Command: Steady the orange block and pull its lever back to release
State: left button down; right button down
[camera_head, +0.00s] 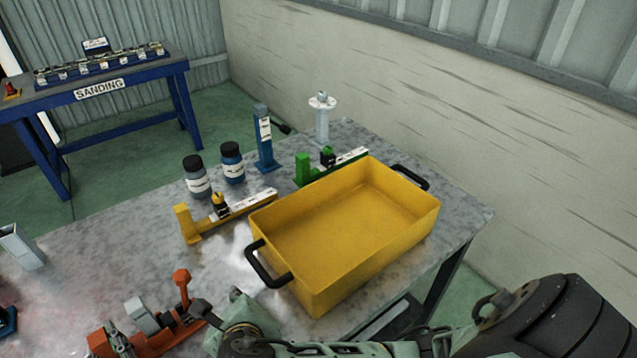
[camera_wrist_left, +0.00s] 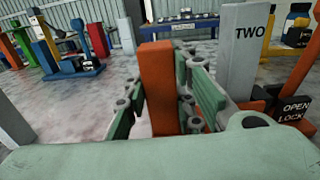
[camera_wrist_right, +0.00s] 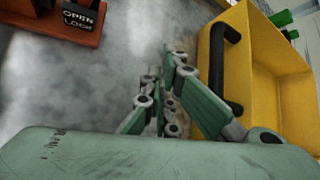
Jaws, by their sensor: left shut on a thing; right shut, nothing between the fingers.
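The orange block (camera_head: 165,337) lies at the near left edge of the head view, with a pale upright box (camera_head: 141,315) marked TWO in the left wrist view. Its orange lever (camera_head: 182,283) stands at the end towards the yellow bin. My left gripper (camera_wrist_left: 163,95) is shut on the block's upright orange end post (camera_wrist_left: 158,75). An OPEN LOCK label (camera_wrist_left: 292,112) shows right of it. My right gripper (camera_wrist_right: 165,92) is shut and empty, between the block and the bin, beside the lever end. Contact with the lever cannot be told.
A yellow bin (camera_head: 262,222) with black handles (camera_head: 262,268) stands close beside my right gripper. Yellow (camera_head: 185,225) and green (camera_head: 303,168) lever blocks, two dark-capped bottles (camera_head: 197,178) and a blue post (camera_head: 264,140) stand farther back. Bare tabletop (camera_head: 110,240) lies behind the orange block.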

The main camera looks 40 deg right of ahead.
jog(key=v, duration=0.6)
jog(key=w+d+r+m+t, duration=0.1)
jog(key=w+d+r+m, duration=0.1)
jog(key=w+r, duration=0.35)
jog(key=w+d+r+m+t, duration=0.1)
jog(key=w+d+r+t, duration=0.15)
jog(key=w, duration=0.55)
jog(key=w+d+f+m+h, duration=0.1)
jog(key=d+m, duration=0.1)
jog(key=d, duration=1)
jog(key=w+d+f+m+t+h, duration=0.1)
jog(key=w+d+f+m, duration=0.1)
jog(key=d, duration=1)
jog(key=shift+d+m, duration=0.2)
jog(key=shift+m, duration=0.2)
jog(key=shift+w+f, duration=0.1)
jog(key=shift+w, duration=0.05)
